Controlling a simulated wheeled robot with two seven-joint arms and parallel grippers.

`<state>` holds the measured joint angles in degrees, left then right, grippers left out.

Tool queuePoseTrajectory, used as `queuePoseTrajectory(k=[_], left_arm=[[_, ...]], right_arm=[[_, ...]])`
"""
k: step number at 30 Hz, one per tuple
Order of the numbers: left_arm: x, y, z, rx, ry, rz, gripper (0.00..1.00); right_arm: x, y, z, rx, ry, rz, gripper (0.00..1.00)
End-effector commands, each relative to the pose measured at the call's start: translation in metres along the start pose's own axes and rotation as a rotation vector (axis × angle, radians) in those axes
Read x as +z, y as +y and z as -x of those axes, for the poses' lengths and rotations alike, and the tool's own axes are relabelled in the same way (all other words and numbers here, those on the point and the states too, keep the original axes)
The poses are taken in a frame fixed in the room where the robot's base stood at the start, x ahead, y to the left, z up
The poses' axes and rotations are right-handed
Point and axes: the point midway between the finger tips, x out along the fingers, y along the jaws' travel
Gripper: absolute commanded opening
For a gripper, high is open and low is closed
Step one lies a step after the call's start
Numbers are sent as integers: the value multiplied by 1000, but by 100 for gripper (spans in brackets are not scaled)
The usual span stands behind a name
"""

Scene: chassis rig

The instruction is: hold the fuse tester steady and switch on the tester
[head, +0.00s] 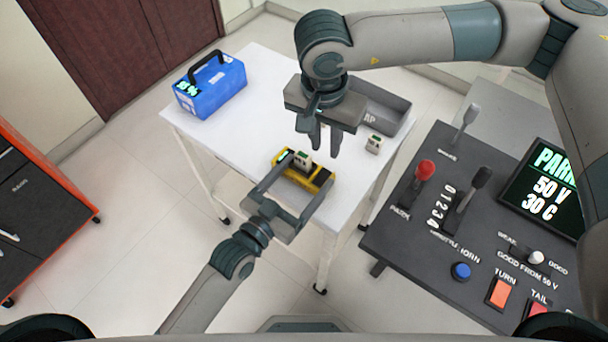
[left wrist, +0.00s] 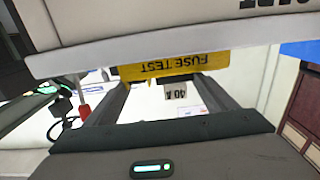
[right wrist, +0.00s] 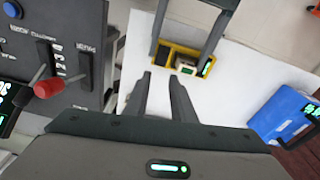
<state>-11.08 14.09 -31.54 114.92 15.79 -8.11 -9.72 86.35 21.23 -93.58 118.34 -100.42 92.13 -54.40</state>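The yellow fuse tester (head: 318,184) sits on the white table, with dark parts and a small white-and-green fuse (head: 302,160) at its middle. In the left wrist view its FUSE TEST label (left wrist: 176,66) is upside down, and the fuse reads 40 A (left wrist: 175,92). My left gripper (head: 304,170) has its fingers wide apart at the tester, one toward each end; I cannot tell whether they touch it. My right gripper (head: 325,150) points down above the table, just behind the tester, fingers apart and empty. The right wrist view shows a green-lit patch on the tester (right wrist: 207,67).
A grey bin (head: 383,101) stands at the table's back right, with a second small fuse (head: 374,143) before it. A blue case (head: 211,86) stands at the back left. A dark console (head: 405,222) with levers is close on the right. An orange cabinet (head: 40,165) stands left.

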Motion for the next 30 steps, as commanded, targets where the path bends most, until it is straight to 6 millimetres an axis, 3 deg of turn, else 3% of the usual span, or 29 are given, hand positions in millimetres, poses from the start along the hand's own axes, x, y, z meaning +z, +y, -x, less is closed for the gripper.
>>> queuePoseTrajectory(k=[1, 3, 15, 30], left_arm=[[0, 0, 0, 0, 0, 0, 52], [0, 0, 0, 0, 0, 0, 52], [0, 0, 0, 0, 0, 0, 52], [0, 0, 0, 0, -1, -1, 52]], right_arm=[[0, 0, 1, 0, 0, -2, 10], [0, 0, 5, 0, -1, -12, 0], [-1, 0, 51, 0, -1, -134, 0], [-1, 0, 46, 0, 0, -136, 0]])
